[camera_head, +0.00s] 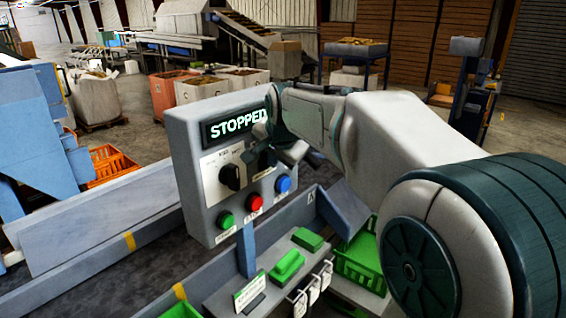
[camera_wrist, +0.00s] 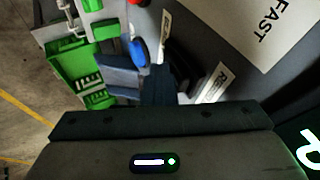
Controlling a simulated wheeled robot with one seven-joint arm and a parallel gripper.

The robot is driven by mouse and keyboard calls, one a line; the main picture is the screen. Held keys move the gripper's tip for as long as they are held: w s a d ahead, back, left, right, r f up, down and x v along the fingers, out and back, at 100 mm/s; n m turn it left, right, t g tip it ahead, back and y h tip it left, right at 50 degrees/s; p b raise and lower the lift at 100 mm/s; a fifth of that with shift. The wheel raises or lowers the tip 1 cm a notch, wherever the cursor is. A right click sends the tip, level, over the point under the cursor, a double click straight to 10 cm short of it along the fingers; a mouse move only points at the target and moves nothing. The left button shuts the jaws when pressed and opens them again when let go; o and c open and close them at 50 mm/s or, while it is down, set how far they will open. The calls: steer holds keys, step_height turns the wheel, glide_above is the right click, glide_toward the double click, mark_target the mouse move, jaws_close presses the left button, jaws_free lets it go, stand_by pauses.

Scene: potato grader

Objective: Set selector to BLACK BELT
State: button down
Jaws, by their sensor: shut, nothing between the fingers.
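A grey control box (camera_head: 185,165) stands in the middle of the head view. Its white panel carries a black rotary selector (camera_head: 232,177), whose labels are too small to read. A second dark shape (camera_head: 264,158) to its right, beside my gripper, looks like another knob, partly hidden. My gripper (camera_head: 288,150) is in front of the panel's right side, above the blue button (camera_head: 283,184). In the wrist view my gripper (camera_wrist: 150,85) is shut and empty, its fingers close to the blue button (camera_wrist: 138,53). The word FAST shows on the panel (camera_wrist: 240,35). Neither selector is clearly visible there.
The display (camera_head: 237,124) reads STOPPED. Green (camera_head: 225,220) and red (camera_head: 254,202) buttons sit below the panel. A grey tray with green blocks (camera_head: 288,265) and a green crate (camera_head: 360,262) stand below. Orange crates (camera_head: 110,163) are at the left. My arm covers the right side.

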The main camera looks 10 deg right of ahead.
steer(key=shift+s+a+r+p, duration=0.1)
steer(key=shift+a+r+p, duration=0.1)
steer(key=shift+r+p, duration=0.55)
steer(key=shift+r, duration=0.2)
steer(key=d+b+v, duration=0.2)
steer(key=v, duration=1)
steer(key=shift+s, duration=0.6)
steer(key=shift+f, duration=0.15)
